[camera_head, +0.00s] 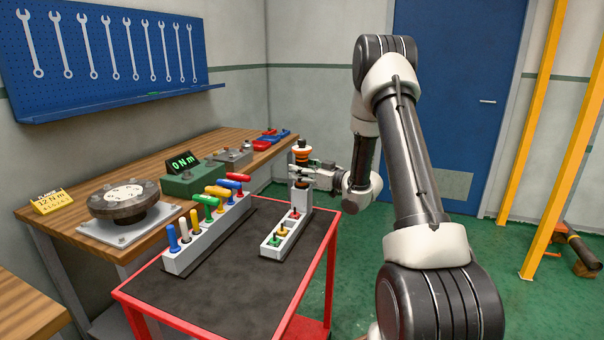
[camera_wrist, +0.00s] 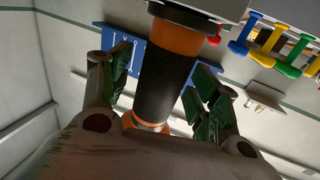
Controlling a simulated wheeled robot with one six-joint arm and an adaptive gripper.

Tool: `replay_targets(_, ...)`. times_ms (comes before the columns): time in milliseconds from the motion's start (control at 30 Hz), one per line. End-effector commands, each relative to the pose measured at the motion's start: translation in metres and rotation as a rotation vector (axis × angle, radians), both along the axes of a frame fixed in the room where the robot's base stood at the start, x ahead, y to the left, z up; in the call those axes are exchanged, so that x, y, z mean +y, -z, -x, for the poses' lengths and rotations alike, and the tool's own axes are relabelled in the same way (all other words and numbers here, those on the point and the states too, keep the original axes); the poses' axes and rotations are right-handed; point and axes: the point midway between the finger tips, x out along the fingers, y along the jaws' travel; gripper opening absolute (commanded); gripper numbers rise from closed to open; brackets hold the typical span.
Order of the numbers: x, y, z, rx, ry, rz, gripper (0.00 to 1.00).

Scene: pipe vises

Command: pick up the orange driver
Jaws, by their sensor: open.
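The orange driver (camera_head: 302,152) has a black grip with orange bands and stands upright at the tall back end of the small grey rack (camera_head: 300,200). My gripper (camera_head: 301,173) is at the driver's height, reaching in from the right. In the wrist view the driver's black grip (camera_wrist: 163,85) runs between the two green-padded fingers of my gripper (camera_wrist: 166,90). The fingers are open, with visible gaps on both sides of the grip. The driver's lower end is hidden by the rack.
The red-framed cart (camera_head: 240,290) with a dark top carries the small rack with several short bits and a longer grey rack (camera_head: 185,262) of coloured T-handles. The wooden bench (camera_head: 205,150) behind holds a green box with a display (camera_head: 181,162) and a round dial fixture (camera_head: 125,200).

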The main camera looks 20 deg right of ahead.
Motion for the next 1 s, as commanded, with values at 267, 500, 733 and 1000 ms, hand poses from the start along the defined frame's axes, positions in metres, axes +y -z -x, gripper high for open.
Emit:
replay_targets(267, 0.000, 0.000, 0.000, 0.000, 0.000, 0.000, 0.35)
replay_targets(500, -0.001, -0.001, 0.000, -0.004, 0.000, 0.000, 0.00)
replay_targets(733, -0.001, -0.002, 0.000, -0.004, 0.000, 0.000, 0.00)
replay_targets(1000, -0.001, -0.024, 0.000, -0.007, 0.000, 0.001, 0.00)
